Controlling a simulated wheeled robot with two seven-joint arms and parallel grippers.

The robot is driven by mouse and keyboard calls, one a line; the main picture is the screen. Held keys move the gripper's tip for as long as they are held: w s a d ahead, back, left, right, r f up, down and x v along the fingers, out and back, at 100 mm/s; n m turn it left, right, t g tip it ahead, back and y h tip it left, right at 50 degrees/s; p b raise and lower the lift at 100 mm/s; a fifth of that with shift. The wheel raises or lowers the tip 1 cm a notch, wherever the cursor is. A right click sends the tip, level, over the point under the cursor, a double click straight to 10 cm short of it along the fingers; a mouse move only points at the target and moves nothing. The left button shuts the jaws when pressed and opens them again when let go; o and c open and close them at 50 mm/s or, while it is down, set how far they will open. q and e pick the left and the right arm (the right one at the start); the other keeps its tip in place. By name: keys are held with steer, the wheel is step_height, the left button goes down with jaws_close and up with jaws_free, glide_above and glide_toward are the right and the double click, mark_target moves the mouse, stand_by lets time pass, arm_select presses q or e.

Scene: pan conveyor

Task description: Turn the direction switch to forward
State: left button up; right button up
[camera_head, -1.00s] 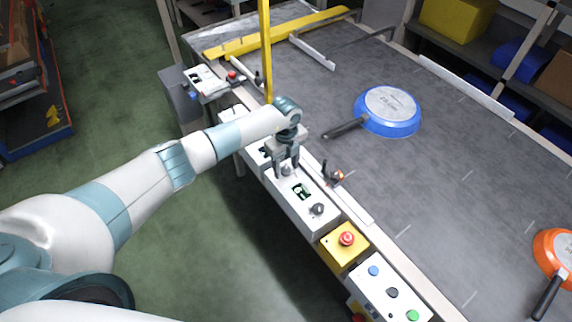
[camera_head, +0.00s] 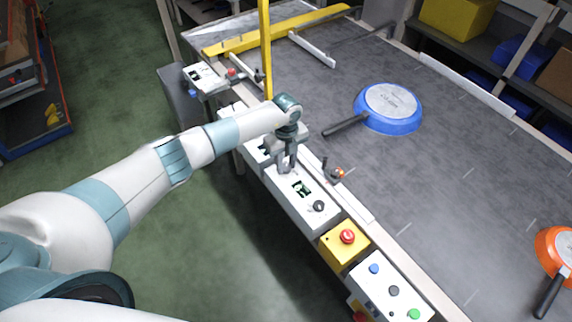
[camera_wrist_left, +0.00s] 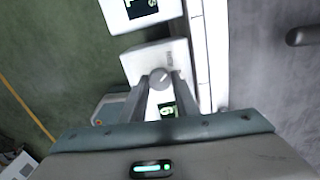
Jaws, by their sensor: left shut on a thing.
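My left gripper (camera_head: 286,168) is over a white control box (camera_head: 316,226) on the conveyor's near edge. Its fingers point down and are shut on a grey round knob. In the left wrist view, the knob (camera_wrist_left: 160,78) with a light pointer line sits between the fingertips on a white box. The lettering beside the knob is too small to read, so I cannot tell the switch's setting. A second dark knob (camera_head: 319,206) is free on the same box, past a small green display (camera_head: 301,188). My right gripper is out of view.
A yellow box with a red emergency button (camera_head: 347,236) and a white box with several buttons (camera_head: 393,291) are nearer. A blue pan (camera_head: 388,108) and an orange pan (camera_head: 553,256) lie on the belt (camera_head: 440,180). A yellow post (camera_head: 265,50) stands behind the gripper.

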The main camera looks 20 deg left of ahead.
arm_select(q)
steer(key=m+b, duration=0.2)
steer(key=m, duration=0.1)
steer(key=shift+w+f+b, duration=0.1)
steer(key=shift+f+b, duration=0.05)
steer(key=shift+b, duration=0.25)
steer(key=m+b, duration=0.7)
steer(key=shift+b, duration=0.4)
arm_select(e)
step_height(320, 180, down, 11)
arm_select(q)
steer(key=m+b, duration=0.6)
steer(key=shift+b, duration=0.45)
steer(key=shift+r+m, duration=0.25)
steer(key=shift+m, duration=0.35)
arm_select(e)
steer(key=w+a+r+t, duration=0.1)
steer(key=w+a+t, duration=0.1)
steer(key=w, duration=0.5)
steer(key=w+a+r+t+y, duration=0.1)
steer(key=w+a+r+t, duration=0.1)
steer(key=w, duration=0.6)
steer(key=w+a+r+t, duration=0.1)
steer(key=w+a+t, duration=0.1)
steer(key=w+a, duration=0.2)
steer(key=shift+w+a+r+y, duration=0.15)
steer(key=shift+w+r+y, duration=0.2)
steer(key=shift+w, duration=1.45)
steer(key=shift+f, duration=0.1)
